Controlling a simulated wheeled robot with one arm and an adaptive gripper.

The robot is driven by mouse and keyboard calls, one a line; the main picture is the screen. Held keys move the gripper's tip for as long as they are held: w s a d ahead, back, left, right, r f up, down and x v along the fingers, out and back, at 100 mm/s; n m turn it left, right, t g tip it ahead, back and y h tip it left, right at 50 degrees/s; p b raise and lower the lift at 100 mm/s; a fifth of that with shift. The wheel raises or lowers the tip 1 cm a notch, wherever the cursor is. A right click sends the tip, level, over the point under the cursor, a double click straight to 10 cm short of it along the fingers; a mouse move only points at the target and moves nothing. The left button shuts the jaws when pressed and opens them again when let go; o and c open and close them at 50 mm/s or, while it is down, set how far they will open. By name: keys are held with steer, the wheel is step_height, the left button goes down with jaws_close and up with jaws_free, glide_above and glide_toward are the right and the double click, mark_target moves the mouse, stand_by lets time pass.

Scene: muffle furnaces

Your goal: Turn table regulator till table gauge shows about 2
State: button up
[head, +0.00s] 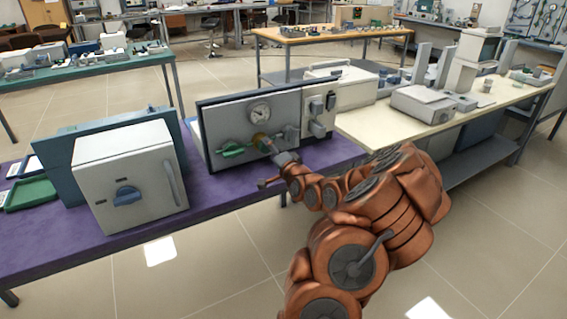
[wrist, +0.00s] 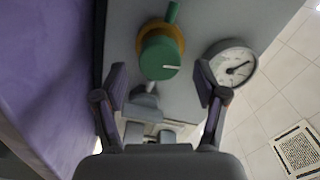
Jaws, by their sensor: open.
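The table regulator is a round green knob (wrist: 160,60) with a white mark and an orange collar, on a grey panel (head: 285,110). In the head view only its yellowish part (head: 260,141) shows beside my wrist. The table gauge (head: 260,112) is a round white dial just above it. In the wrist view the gauge (wrist: 231,66) lies right of the knob, with a dark needle; its numbers are too small to read. My gripper (wrist: 162,82) is open, its fingers on either side of the knob's near end, with gaps visible. It also shows in the head view (head: 270,150).
A green handle (head: 232,149) sticks out left of the regulator. Grey fittings (head: 292,134) sit to its right. A white furnace box (head: 128,172) stands left on the purple table (head: 225,187). Open floor lies in front.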

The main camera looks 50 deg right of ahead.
steer(key=v, duration=0.9)
steer(key=shift+w, duration=0.1)
stand_by(1.3)
